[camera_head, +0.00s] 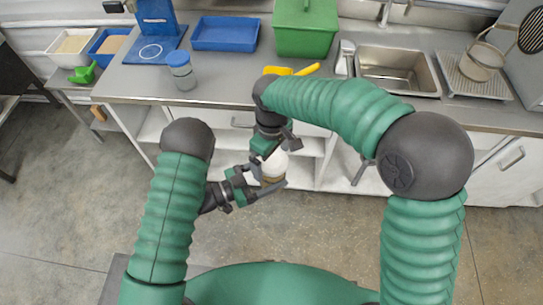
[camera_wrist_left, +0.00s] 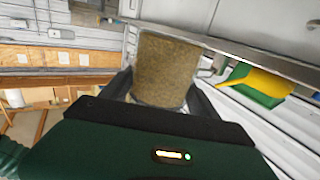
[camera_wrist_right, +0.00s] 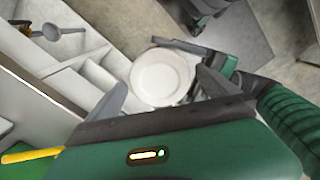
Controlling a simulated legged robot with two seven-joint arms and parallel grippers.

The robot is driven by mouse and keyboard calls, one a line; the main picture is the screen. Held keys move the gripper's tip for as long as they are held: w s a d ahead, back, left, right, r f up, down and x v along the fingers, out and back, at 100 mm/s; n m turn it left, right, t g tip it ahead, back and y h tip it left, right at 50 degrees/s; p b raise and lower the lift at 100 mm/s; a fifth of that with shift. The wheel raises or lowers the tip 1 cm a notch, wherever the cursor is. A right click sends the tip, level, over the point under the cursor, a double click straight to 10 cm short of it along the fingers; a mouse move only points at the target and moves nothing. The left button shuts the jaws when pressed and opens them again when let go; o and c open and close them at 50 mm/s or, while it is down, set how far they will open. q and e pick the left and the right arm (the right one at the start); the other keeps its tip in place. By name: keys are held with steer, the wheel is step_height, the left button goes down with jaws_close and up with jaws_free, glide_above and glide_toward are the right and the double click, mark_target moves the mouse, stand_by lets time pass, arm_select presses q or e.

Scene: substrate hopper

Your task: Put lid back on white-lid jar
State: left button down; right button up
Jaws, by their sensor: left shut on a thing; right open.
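The jar with brown contents (camera_head: 269,181) is upright in front of the counter, between the fingers of my left gripper (camera_head: 268,184). The left wrist view shows its brown-filled side (camera_wrist_left: 165,70) close up, with the left fingers shut on it. The round white lid (camera_head: 274,162) shows over the jar's top; it also shows face-on in the right wrist view (camera_wrist_right: 160,77). I cannot tell whether it is fully seated. My right gripper (camera_head: 272,148) is above the jar, open, with its fingers to either side of the lid in the right wrist view (camera_wrist_right: 165,85).
The counter holds a blue-lidded jar (camera_head: 181,71), a blue tray (camera_head: 225,33), a green bin (camera_head: 305,40), a yellow-handled tool (camera_head: 290,70) and a sink (camera_head: 397,72). The counter's front edge is just beyond my grippers. Open floor (camera_head: 330,225) lies in front of it.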

steer(key=shift+r, duration=0.1)
step_height(320, 180, up, 4)
steer(key=shift+r, duration=0.2)
steer(key=shift+c, duration=0.4)
steer(key=shift+r+m, duration=1.4)
steer(key=shift+r, duration=0.35)
steer(key=shift+f, duration=0.15)
step_height(320, 180, down, 8)
steer(key=shift+r, duration=0.1)
